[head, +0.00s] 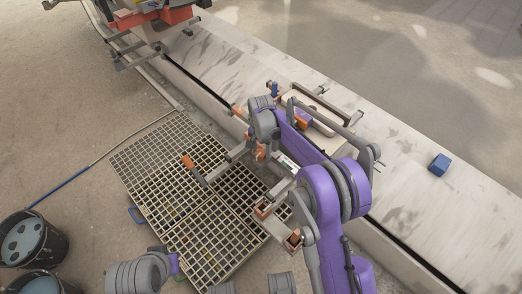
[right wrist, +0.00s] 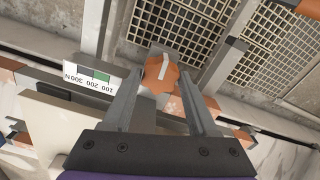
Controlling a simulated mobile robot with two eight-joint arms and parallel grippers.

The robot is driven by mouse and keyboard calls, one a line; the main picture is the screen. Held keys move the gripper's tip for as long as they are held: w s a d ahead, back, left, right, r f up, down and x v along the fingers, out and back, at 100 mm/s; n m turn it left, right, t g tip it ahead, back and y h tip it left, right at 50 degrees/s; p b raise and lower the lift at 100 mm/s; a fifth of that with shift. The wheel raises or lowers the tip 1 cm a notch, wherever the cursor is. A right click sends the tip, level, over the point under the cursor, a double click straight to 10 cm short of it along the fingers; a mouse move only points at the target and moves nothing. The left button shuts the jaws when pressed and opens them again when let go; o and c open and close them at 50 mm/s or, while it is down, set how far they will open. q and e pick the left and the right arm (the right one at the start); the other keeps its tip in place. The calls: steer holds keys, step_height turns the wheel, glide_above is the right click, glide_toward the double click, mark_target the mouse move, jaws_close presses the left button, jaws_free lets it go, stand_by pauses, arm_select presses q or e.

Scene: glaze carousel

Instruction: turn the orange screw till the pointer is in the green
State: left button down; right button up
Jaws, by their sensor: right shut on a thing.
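The orange screw (right wrist: 158,76) has a faceted head with a pale stripe across it, in the upper middle of the right wrist view. My right gripper (right wrist: 166,70) has its two grey fingers on either side of the screw head and is shut on it. I cannot clearly pick out the pointer. In the head view the scale plate (head: 287,163) shows beside my right arm, which covers much of the screw. My left gripper does not show.
Floor gratings (head: 190,200) lie left of the rail mechanism. A pale stone ledge (head: 410,190) runs diagonally on the right, with a blue block (head: 439,164) on it. Dark buckets (head: 28,238) stand at lower left. A blue hose (head: 60,188) lies on the floor.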

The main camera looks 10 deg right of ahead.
mark_target(261, 152)
stand_by(0.3)
steer(key=o, duration=1.4)
steer(key=shift+r, duration=0.1)
step_height(261, 152, up, 11)
steer(key=shift+f+p, duration=0.15)
steer(key=shift+p, duration=0.95)
